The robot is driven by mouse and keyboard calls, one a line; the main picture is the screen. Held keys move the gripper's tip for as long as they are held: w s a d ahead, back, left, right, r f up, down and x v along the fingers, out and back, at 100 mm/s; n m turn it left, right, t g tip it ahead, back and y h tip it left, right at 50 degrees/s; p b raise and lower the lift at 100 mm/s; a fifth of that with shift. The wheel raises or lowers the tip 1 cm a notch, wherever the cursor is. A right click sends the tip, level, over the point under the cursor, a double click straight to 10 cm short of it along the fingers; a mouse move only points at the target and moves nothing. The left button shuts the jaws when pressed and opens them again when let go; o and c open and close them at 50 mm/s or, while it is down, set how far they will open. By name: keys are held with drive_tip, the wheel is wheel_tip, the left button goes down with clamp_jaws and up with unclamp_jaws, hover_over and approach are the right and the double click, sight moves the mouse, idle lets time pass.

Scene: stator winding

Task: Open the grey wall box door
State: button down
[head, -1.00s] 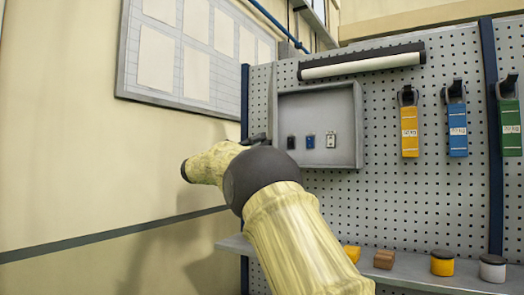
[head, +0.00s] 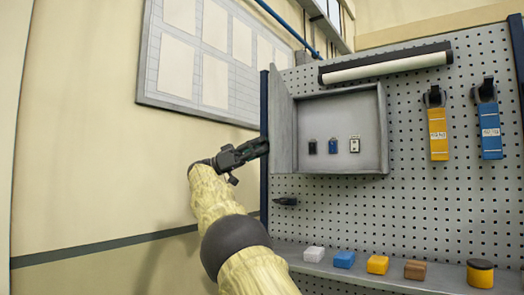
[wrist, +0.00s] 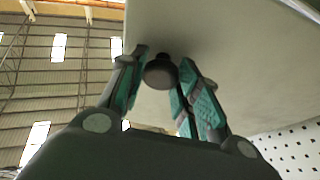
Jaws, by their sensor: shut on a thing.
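The grey wall box (head: 370,95) hangs on the pegboard with its front open. Its door (head: 283,120) stands swung out at the box's left side, seen at a steep angle in the head view. In the wrist view the door's pale panel (wrist: 215,40) fills the upper right. A dark round knob (wrist: 160,72) on the door sits between the fingers of my gripper (wrist: 165,85). My gripper, at the door's left side in the head view (head: 262,147), is shut on the knob.
Inside the box hang several small tags, including a blue one (head: 332,146). A shelf (head: 330,268) below carries blocks and a yellow pot (head: 480,273). A whiteboard (head: 160,60) is on the left wall. Yellow (head: 438,135) and blue (head: 490,130) holders hang to the right.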

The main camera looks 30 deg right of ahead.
drive_tip(key=shift+w+a+r, duration=0.15)
drive_tip(key=shift+w, duration=0.05)
drive_tip(key=shift+w+a, duration=0.1)
idle(0.4)
drive_tip(key=c, duration=1.1)
unclamp_jaws()
drive_tip(key=shift+o, duration=0.2)
drive_tip(key=shift+d, duration=0.2)
